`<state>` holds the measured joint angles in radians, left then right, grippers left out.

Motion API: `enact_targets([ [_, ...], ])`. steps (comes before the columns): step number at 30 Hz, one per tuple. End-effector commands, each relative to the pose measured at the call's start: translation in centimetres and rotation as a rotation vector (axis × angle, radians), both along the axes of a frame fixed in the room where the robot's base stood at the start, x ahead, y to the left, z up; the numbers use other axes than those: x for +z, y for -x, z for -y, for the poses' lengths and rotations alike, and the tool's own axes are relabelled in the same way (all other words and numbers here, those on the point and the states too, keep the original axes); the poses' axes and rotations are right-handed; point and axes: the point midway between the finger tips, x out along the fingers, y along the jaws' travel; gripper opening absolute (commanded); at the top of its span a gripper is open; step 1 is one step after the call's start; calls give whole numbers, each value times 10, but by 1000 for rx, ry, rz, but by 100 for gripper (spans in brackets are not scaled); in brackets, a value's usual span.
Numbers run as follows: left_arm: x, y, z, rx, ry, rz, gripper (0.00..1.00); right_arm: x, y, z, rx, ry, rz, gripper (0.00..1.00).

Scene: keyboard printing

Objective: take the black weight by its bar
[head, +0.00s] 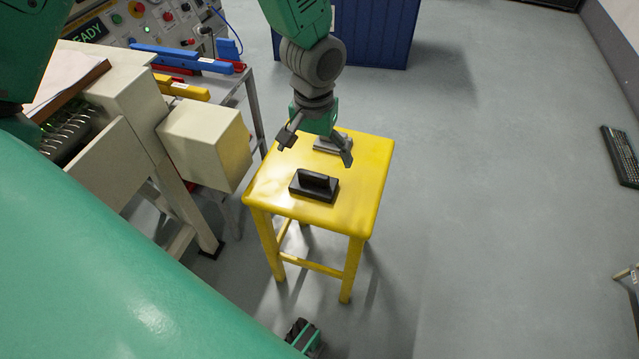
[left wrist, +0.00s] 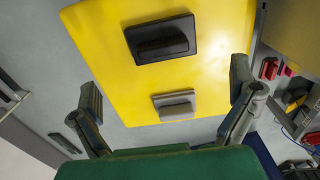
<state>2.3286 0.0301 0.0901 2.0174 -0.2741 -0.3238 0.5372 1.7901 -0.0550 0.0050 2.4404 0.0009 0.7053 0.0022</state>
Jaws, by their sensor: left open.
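The black weight (head: 314,187) lies on the seat of a yellow stool (head: 355,190), its raised bar across the top. My left gripper (head: 316,148) is open and empty above the stool, beyond the black weight in the head view and not touching it. In the left wrist view the black weight (left wrist: 160,38) lies past the open fingers (left wrist: 165,84), toward the top of the picture. A grey weight (left wrist: 174,105) with a similar bar lies between the fingers in that view. In the head view the grey weight (head: 333,144) is partly hidden by my left gripper. My right gripper is not visible.
A beige box (head: 205,140) on a machine stands left of the stool. Blue and yellow bars (head: 180,88) lie on a rack behind it. A blue cabinet (head: 372,35) stands at the back. A keyboard (head: 622,155) lies at the far right.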

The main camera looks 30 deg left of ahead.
Motion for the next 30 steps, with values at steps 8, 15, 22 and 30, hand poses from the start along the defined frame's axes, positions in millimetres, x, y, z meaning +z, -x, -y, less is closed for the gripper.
enact_targets([
  [8, -42, 1, 0, -1, -1, 0, 100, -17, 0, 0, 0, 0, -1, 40],
  [15, -58, 1, -1, 0, 0, 1, 100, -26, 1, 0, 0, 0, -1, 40],
  [22, -94, 1, -3, 0, 0, 0, 100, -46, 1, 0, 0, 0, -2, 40],
  [30, -96, 1, -3, -1, 0, 2, 100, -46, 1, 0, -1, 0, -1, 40],
])
